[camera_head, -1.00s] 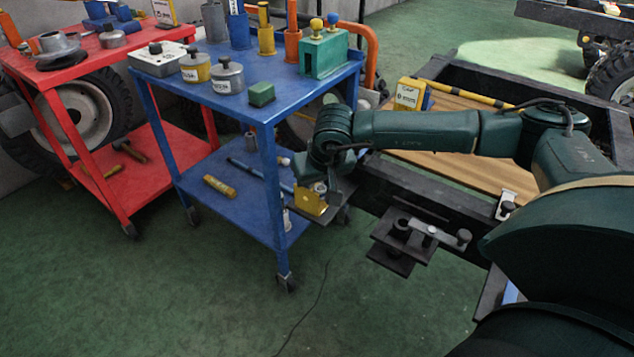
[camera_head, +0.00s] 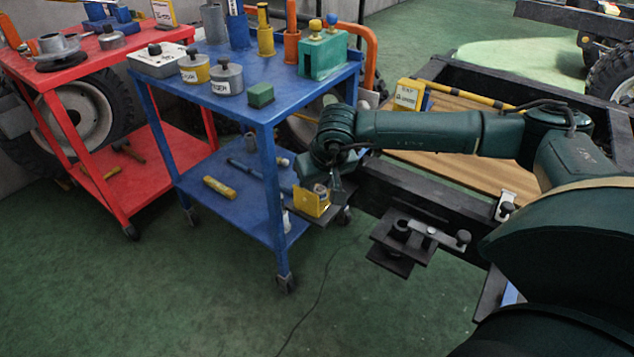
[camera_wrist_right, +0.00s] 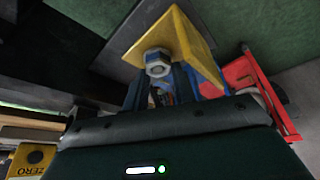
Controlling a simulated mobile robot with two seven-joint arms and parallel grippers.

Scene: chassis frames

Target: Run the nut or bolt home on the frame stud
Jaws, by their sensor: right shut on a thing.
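A yellow angled bracket (camera_head: 311,202) sits at the end of the dark frame, beside the blue cart; it also shows in the right wrist view (camera_wrist_right: 190,40). A silver hex nut (camera_wrist_right: 158,62) with a round end in its centre lies against the bracket's face. My right gripper (camera_head: 331,186) is at the bracket. In the wrist view its fingers reach up to the nut, and it is shut on the nut. The stud's thread is hidden, and I cannot tell how far the nut is on it. My left gripper is not in view.
A blue cart (camera_head: 213,166) with labelled weights, cylinders and a green block stands left of the bracket. A red cart (camera_head: 97,176) stands farther left. A black clamp-like fixture (camera_head: 400,230) sits on the frame's near side.

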